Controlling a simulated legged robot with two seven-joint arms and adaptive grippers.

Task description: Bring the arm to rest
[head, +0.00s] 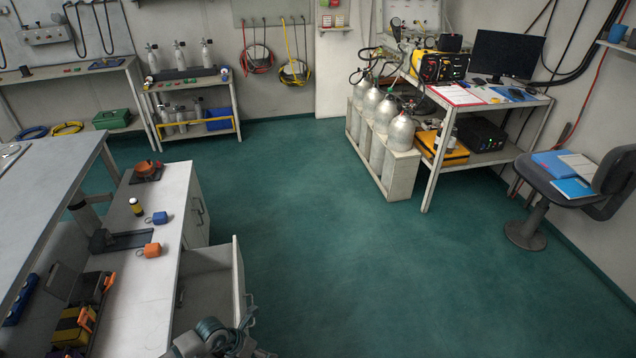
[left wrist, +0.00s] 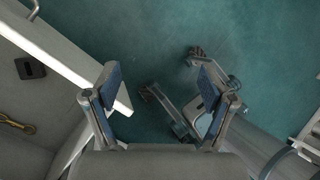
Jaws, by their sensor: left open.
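My left gripper (left wrist: 160,75) is open and empty in the left wrist view. Its two blue-padded fingers stand well apart, with green floor between them. The left finger overlaps the white edge of an open drawer (left wrist: 62,45) in that view; I cannot tell whether they touch. In the head view, grey metal parts of my arm show at the bottom edge, beside the drawer (head: 238,275), and the fingers are not clear there.
A black item (left wrist: 30,68) and a yellow-handled tool (left wrist: 18,125) lie at left in the wrist view. The middle floor (head: 330,230) is clear.

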